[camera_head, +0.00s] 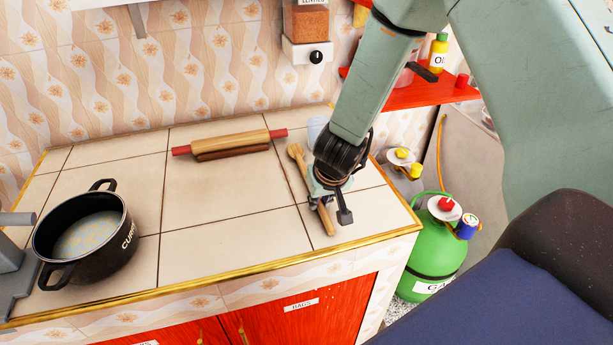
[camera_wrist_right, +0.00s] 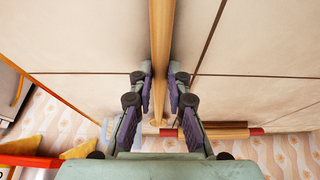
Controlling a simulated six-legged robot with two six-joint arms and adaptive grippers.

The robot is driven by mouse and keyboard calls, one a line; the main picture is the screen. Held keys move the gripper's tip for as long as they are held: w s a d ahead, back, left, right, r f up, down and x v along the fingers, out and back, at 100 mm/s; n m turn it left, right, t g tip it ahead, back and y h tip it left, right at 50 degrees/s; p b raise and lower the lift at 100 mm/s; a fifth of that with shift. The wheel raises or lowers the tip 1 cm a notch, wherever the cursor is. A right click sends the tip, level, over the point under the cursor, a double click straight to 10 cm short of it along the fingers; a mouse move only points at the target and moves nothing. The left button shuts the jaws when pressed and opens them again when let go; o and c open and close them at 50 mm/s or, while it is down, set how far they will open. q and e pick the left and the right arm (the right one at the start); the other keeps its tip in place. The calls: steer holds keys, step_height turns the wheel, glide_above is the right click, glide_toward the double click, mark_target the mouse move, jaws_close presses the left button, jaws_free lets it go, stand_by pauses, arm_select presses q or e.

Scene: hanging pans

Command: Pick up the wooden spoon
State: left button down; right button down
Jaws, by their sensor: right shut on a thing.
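The wooden spoon (camera_head: 297,153) lies along the right part of the tiled counter, its head toward the wall and its handle toward the front edge. My right gripper (camera_head: 323,200) reaches down over the handle and is shut on it. In the right wrist view the spoon's handle (camera_wrist_right: 161,35) runs between the two purple-padded fingers of my right gripper (camera_wrist_right: 160,75). I cannot tell whether the spoon is clear of the counter. Part of the spoon is hidden by the gripper in the head view. My left gripper is not in view.
A rolling pin (camera_head: 230,145) with red handles lies left of the spoon. A black pot (camera_head: 115,250) stands at the counter's left, beside a grey object (camera_head: 10,255). A green gas bottle (camera_head: 428,250) stands right of the counter (camera_head: 220,240), below a red shelf (camera_head: 412,96). The counter's middle is clear.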

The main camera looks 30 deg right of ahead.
steer(key=shift+w+d, duration=0.1)
steer(key=shift+w, duration=0.15)
